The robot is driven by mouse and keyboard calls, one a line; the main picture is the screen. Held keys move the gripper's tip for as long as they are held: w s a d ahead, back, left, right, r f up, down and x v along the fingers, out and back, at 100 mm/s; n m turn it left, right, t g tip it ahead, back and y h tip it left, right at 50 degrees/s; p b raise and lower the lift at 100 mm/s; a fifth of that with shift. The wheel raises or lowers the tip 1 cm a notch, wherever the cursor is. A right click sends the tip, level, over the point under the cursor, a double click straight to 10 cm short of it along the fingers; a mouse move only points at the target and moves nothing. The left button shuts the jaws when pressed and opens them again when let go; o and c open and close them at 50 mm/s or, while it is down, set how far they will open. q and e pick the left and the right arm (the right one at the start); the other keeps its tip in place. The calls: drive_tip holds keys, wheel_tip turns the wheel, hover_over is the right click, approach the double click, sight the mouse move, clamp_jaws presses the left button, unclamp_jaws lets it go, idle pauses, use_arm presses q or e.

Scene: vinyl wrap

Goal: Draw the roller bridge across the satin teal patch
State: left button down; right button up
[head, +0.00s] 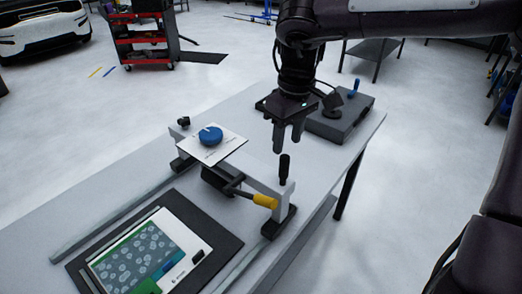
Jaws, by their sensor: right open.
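The roller bridge (262,184) is a pale grey bar spanning the table on black feet. It has an upright black handle (284,169) at its near right end and a yellow-ended lever (264,201) on its front side. My right gripper (287,150) points down, open and empty, its fingertips just above the black handle; I cannot tell whether they touch it. A printed panel (190,240) lies on a dark mat in front of the bridge, with green, grey-patterned and blue-teal areas. I cannot tell which is the satin teal patch. My left gripper is out of view.
A white card (222,149) with a round blue knob (210,136) sits over the bridge's far end. A dark grey box (343,122) stands on the table behind my gripper. Rails (115,215) flank the dark mat (226,243). A red cart (140,40) stands on the floor beyond.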

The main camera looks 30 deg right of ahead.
sight(285, 166)
drive_tip(key=shift+s+a+r, duration=0.1)
drive_tip(key=shift+s+a, duration=0.15)
drive_tip(key=shift+a, duration=0.25)
drive_tip(key=shift+s+a, duration=0.1)
drive_tip(key=shift+s, duration=0.05)
wheel_tip(285, 166, down, 7)
drive_tip(key=shift+s+r+p, duration=0.1)
drive_tip(key=shift+p, duration=1.05)
drive_tip(key=shift+f, duration=0.45)
clamp_jaws()
